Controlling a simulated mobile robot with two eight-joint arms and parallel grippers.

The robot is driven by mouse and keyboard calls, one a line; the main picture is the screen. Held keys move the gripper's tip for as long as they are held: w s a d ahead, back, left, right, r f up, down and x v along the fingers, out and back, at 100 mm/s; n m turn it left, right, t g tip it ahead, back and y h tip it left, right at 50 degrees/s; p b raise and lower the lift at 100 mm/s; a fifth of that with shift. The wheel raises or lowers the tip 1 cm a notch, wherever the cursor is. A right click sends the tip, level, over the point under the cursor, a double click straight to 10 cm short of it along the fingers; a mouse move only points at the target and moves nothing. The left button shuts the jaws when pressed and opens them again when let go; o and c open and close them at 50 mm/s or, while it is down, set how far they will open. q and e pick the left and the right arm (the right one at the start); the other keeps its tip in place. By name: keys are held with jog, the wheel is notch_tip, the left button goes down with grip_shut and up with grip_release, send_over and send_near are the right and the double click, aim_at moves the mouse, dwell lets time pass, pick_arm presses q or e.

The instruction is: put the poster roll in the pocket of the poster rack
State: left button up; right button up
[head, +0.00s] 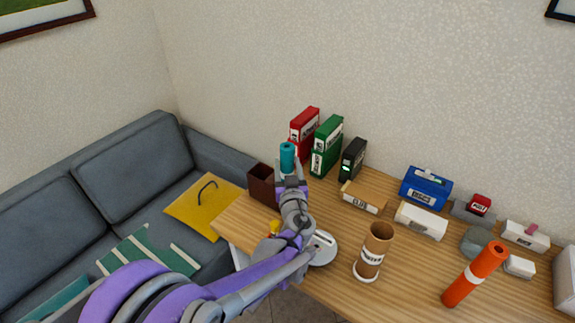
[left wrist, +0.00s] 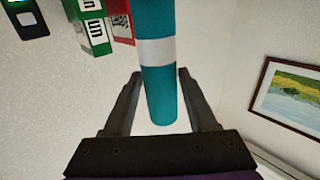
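A teal roll (head: 287,157) with a white band stands upright in my left gripper (head: 289,176), in front of the binders. In the left wrist view the teal roll (left wrist: 160,95) runs between the two dark fingers (left wrist: 160,73), which are close on both sides of it. A tan cylindrical holder (head: 375,243) with an open top and a white label stands on the desk, right of my left arm. I cannot read its label surely. An orange roll (head: 475,272) with a white band stands farther right. My right gripper is out of view.
A dark brown open box (head: 262,183) stands just left of the gripper. Red (head: 304,124), green (head: 326,147) and black (head: 353,159) binders stand behind it. A blue case (head: 425,188) and small boxes fill the back right. A round white-grey object (head: 322,249) lies beside my arm.

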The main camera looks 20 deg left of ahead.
pick_arm(q)
jog(key=shift+o, duration=1.1)
jog(key=shift+r, duration=0.2)
jog(key=v, duration=1.2)
jog(key=s+a+f+g, duration=0.7)
jog(key=s+a+g, duration=0.1)
jog(key=s+a, duration=0.35)
jog(key=s+d+f+m+g+h, duration=0.1)
jog(key=s+d+f+m+h, duration=0.1)
jog(key=s, duration=0.4)
jog(key=s+d+f+m+g+h, duration=0.2)
jog(key=s+d+f+h, duration=0.1)
jog(key=s, duration=0.4)
jog(key=shift+s+d+f+g+h, duration=0.3)
jog(key=shift+d+f+h, duration=0.1)
jog(key=shift+d+h, duration=0.3)
